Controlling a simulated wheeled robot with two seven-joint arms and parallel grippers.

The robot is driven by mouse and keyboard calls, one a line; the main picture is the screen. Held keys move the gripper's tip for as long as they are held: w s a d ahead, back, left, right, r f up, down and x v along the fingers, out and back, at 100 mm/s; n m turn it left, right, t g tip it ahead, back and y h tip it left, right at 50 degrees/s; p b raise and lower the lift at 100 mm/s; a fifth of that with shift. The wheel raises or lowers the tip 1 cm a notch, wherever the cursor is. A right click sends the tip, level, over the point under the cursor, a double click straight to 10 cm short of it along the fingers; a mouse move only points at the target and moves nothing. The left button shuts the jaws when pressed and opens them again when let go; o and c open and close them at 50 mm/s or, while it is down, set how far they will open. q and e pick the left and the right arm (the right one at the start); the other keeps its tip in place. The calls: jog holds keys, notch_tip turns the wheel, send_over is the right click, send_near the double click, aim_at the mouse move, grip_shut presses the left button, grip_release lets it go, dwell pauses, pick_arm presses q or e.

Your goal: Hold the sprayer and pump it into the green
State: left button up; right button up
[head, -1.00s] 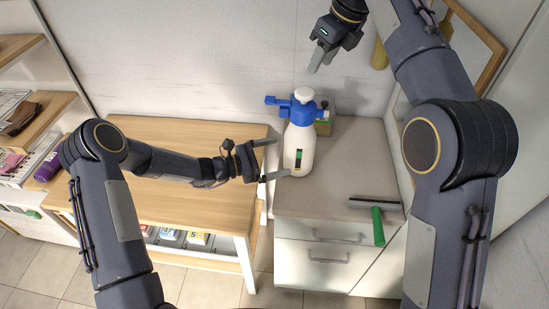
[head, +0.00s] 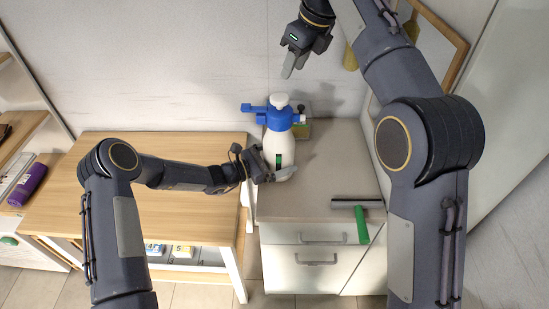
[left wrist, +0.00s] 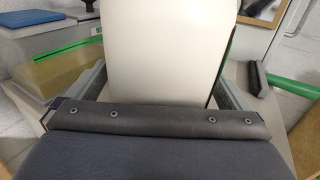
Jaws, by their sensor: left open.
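The sprayer (head: 279,145) has a white body, a blue head and nozzle, a white pump knob on top and a green level strip. It stands upright on the grey cabinet top. My left gripper (head: 277,173) is open, with its fingers on either side of the sprayer's lower body. In the left wrist view the white body (left wrist: 165,50) fills the space between the fingers; gaps show beside it. My right gripper (head: 289,66) is above and behind the sprayer, high over its pump knob; I cannot tell its jaw opening.
A squeegee with a green handle (head: 362,224) lies at the cabinet's front right. A yellow-green sponge-like block (head: 301,130) sits behind the sprayer. A wooden table (head: 190,215) stands to the left. The cabinet top (head: 330,180) is clear right of the sprayer.

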pick_arm(q)
jog(key=c, duration=1.4)
